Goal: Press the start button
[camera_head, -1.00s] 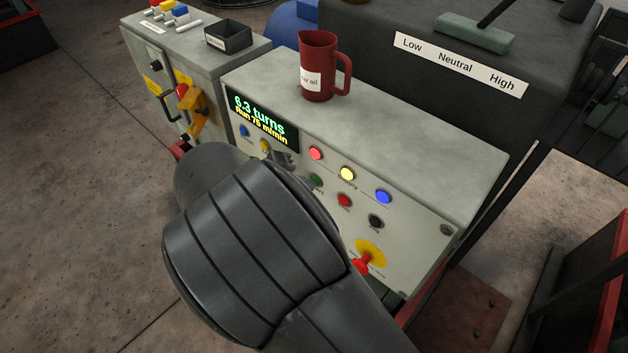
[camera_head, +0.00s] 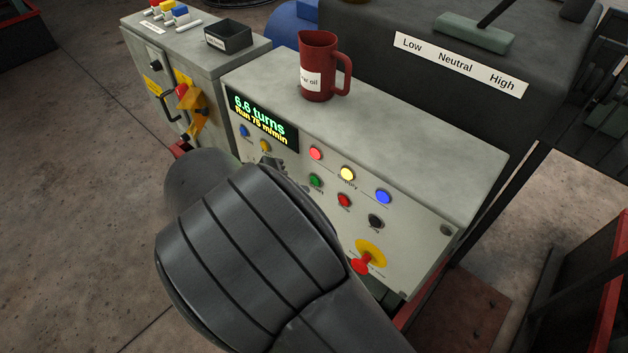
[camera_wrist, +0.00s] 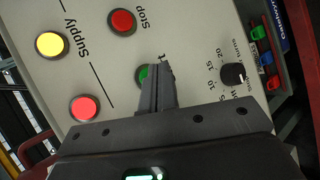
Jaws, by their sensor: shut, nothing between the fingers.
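The green start button (camera_head: 315,180) sits on the sloping front panel, left of the red stop button (camera_head: 344,200). In the wrist view the green button (camera_wrist: 143,74) shows beside my fingers, partly hidden by them; the red stop button (camera_wrist: 122,22) is clear. My gripper (camera_wrist: 162,70) is shut and empty, its tips close to the green button. I cannot tell whether they touch it. In the head view my arm covers the lower left of the panel. The display (camera_head: 261,120) reads 6.6 turns, Run 75 m/min.
A red oil jug (camera_head: 318,68) stands on top of the console. A red knob on a yellow disc (camera_head: 366,257) sticks out at the lower right of the panel. A grey cabinet (camera_head: 228,62) stands at left.

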